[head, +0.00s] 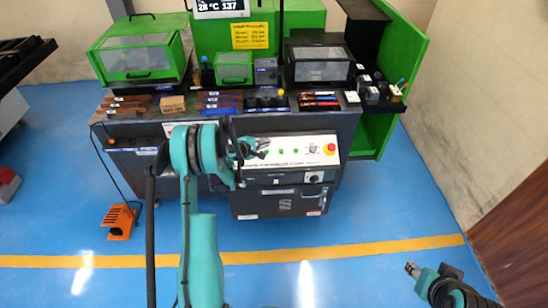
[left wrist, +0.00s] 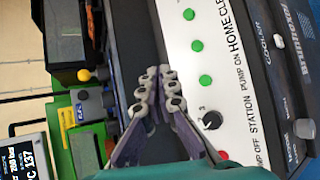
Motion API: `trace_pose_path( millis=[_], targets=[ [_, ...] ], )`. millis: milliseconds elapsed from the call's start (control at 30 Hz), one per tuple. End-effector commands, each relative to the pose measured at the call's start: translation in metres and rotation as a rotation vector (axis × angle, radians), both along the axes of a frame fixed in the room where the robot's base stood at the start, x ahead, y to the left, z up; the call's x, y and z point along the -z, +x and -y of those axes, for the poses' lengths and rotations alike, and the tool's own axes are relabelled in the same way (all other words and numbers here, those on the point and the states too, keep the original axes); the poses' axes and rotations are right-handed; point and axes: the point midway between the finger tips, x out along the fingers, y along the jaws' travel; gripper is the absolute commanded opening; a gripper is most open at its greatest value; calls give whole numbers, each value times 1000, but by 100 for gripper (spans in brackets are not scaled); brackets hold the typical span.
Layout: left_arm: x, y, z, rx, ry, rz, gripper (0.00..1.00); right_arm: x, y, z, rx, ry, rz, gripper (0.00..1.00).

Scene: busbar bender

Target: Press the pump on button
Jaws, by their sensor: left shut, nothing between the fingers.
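The white control panel (head: 300,158) runs along the front of the green and grey machine. In the left wrist view, the pump on button (left wrist: 205,80) is a green round button beside the printed words "PUMP ON". My left gripper (left wrist: 160,92) is shut and empty, its fingertips over the dark strip beside the panel, apart from the button in the picture. In the head view my left gripper (head: 262,147) is in front of the panel's left part and hides some of its controls. My right gripper (head: 413,270) is low at the right; its fingers are unclear.
Two more green buttons (left wrist: 197,45), a black knob (left wrist: 212,120) and a red button (left wrist: 222,155) line the panel. A red emergency stop (head: 330,148) sits at its right end. Tool bars (head: 320,98) lie on the worktop above. An orange foot pedal (head: 120,220) is on the floor.

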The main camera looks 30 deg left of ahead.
Motion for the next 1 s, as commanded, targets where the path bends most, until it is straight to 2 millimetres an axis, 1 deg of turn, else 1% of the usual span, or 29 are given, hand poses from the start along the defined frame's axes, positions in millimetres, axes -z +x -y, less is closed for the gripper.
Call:
trace_pose_path(
  millis=[33,133,567,667,1000],
  targets=[
    [5,0,-5,-11,-15,5,0,0,0,0,0,0,0,40],
    [10,0,-9,-23,-32,9,0,0,0,0,0,0,0,40],
    [14,1,-9,-23,-34,10,0,1,0,0,0,0,0,40],
    [21,4,-11,-23,-33,11,0,5,0,0,0,0,0,40],
    [65,21,-22,-23,-33,11,0,26,0,0,0,0,0,40]
  ],
)
